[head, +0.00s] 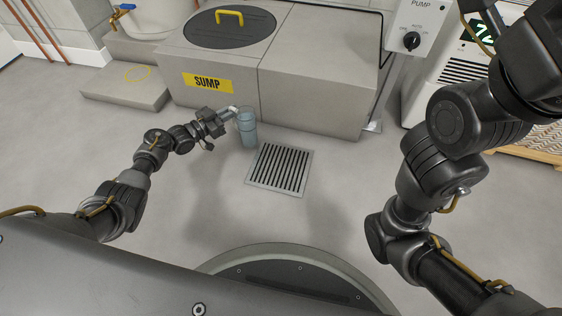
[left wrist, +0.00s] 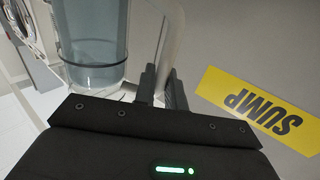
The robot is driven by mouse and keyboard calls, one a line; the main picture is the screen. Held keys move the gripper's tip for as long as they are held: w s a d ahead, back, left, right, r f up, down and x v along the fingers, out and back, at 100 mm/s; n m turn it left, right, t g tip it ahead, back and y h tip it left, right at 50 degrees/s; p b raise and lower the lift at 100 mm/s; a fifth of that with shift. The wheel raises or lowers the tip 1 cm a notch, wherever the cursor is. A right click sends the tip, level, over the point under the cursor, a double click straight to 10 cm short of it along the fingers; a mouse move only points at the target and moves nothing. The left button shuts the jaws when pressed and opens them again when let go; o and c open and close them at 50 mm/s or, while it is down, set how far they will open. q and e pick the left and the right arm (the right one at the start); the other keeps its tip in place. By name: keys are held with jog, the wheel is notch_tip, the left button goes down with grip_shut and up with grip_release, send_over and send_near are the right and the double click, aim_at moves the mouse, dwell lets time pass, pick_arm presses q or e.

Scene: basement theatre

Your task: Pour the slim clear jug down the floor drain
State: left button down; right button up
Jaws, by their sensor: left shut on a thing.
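The slim clear jug (head: 248,130) is upright in the head view, just left of and behind the floor drain, with bluish liquid inside. It also shows large at the upper left of the left wrist view (left wrist: 92,42). My left gripper (head: 231,113) is shut on the jug's clear handle, which passes between the fingers in the left wrist view (left wrist: 160,85). The jug appears to be held above the floor, though its exact height is hard to tell. The floor drain (head: 281,168) is a square slotted grate. My right arm shows on the right, but its gripper is out of view.
The grey sump box (head: 310,88) with a yellow SUMP label stands right behind the jug. A low step (head: 125,88) lies at the left. A white dehumidifier-like unit (head: 430,80) stands at the back right. The floor around the drain is clear.

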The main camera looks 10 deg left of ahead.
aim_at(235, 109)
pick_arm(q)
jog(key=shift+d+r, duration=0.1)
jog(key=shift+r, duration=0.1)
jog(key=shift+s+d+r+m+p, duration=0.25)
jog(key=shift+d+r+m+p, duration=0.2)
jog(key=shift+m+p, duration=0.5)
jog(key=shift+s+d+r+m+g+p, duration=0.15)
jog(key=shift+d+r+m+p, duration=0.1)
jog(key=shift+r+m+p, duration=0.25)
jog(key=shift+s+d+r+m+g+p, duration=0.15)
jog(key=shift+d+r+p, duration=0.2)
jog(key=shift+p, duration=0.3)
jog(key=shift+d+r+p, duration=0.1)
jog(key=shift+r+p, duration=0.2)
jog(key=shift+p, duration=0.05)
jog(key=shift+s+d+f+m+y, duration=0.1)
jog(key=shift+s+d+m+y, duration=0.15)
jog(key=shift+m, duration=0.25)
jog(key=shift+s+d+m+y+p, duration=0.25)
jog(key=shift+d+m+p, duration=0.2)
jog(key=shift+d+m, duration=0.15)
jog(key=shift+s+d+m+y+p, duration=0.1)
jog(key=shift+s+d+m+p, duration=0.15)
jog(key=shift+d+m+p, duration=0.3)
jog(key=shift+d+r, duration=0.15)
jog(key=shift+r, duration=0.05)
